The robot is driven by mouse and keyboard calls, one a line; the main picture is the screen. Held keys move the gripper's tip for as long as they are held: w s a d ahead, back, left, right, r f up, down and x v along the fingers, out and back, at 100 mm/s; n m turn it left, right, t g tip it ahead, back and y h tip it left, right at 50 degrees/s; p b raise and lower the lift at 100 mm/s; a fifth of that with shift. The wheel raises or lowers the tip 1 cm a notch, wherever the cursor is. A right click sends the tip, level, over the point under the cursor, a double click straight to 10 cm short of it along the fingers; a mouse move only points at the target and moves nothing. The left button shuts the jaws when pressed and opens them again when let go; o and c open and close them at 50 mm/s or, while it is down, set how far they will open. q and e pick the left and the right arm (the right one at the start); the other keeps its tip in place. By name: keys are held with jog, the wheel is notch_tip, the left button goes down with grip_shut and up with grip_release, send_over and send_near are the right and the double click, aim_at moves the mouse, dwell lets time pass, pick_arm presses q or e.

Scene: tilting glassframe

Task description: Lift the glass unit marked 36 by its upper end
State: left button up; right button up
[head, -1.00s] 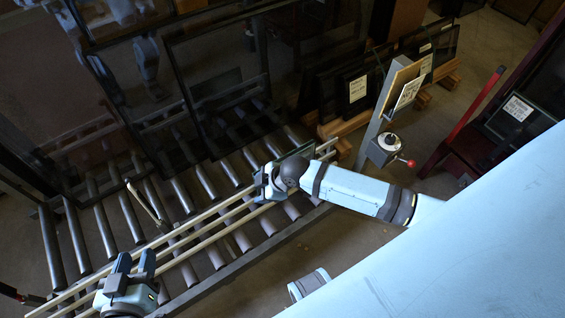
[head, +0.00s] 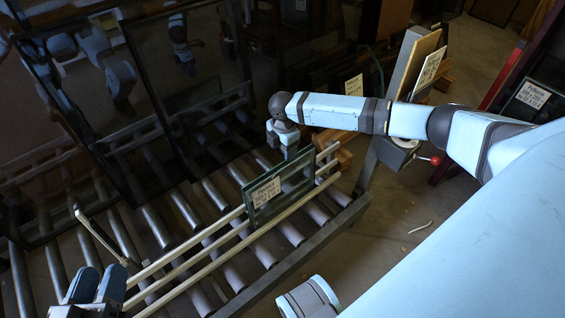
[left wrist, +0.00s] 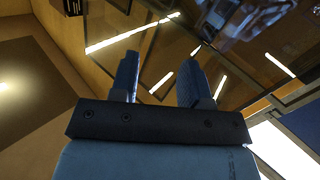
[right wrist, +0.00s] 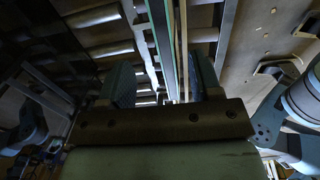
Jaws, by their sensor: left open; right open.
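A small glass unit (head: 296,183) with greenish edges stands upright against pale rails on the roller table. Its white label (head: 266,191) is too small for me to read the number surely. My right gripper (head: 283,143) is open, right at the unit's upper end. In the right wrist view the glass edge (right wrist: 163,45) runs between the two open fingers of my right gripper (right wrist: 165,85); I cannot tell whether they touch it. My left gripper (head: 97,284) is open and empty at the lower left, away from the unit. Its fingers also show in the left wrist view (left wrist: 158,80).
Metal rollers (head: 186,206) and pale rails (head: 196,254) lie around the unit. Large dark framed panes (head: 185,95) stand behind the rollers. A post with a board (head: 412,65) and a red-knobbed device (head: 405,143) stands at right. Floor at the front right is mostly clear.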

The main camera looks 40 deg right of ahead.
aim_at(280, 165)
notch_tip(280, 165, down, 3)
jog(key=shift+f+b, duration=0.2)
jog(key=shift+b, duration=0.3)
jog(key=shift+a+f+b, duration=0.1)
jog(key=shift+f+b, duration=0.25)
jog(key=shift+f, duration=0.3)
jog(key=f+b, duration=0.2)
jog(key=f, duration=0.1)
jog(key=f+b, duration=0.1)
jog(key=shift+s+a+f, duration=0.25)
jog(key=shift+a, duration=0.15)
jog(key=shift+f, duration=0.1)
pick_arm(q)
jog(key=w+m, duration=0.1)
jog(key=w+a+f+m, duration=0.1)
jog(key=shift+w+a+f+m+t, duration=0.1)
jog(key=shift+a+f+m+t, duration=0.05)
jog(key=shift+m+t, duration=0.25)
pick_arm(e)
grip_shut()
jog(key=shift+w+r, duration=0.1)
jog(key=shift+r, duration=0.1)
jog(key=shift+w+r, duration=0.15)
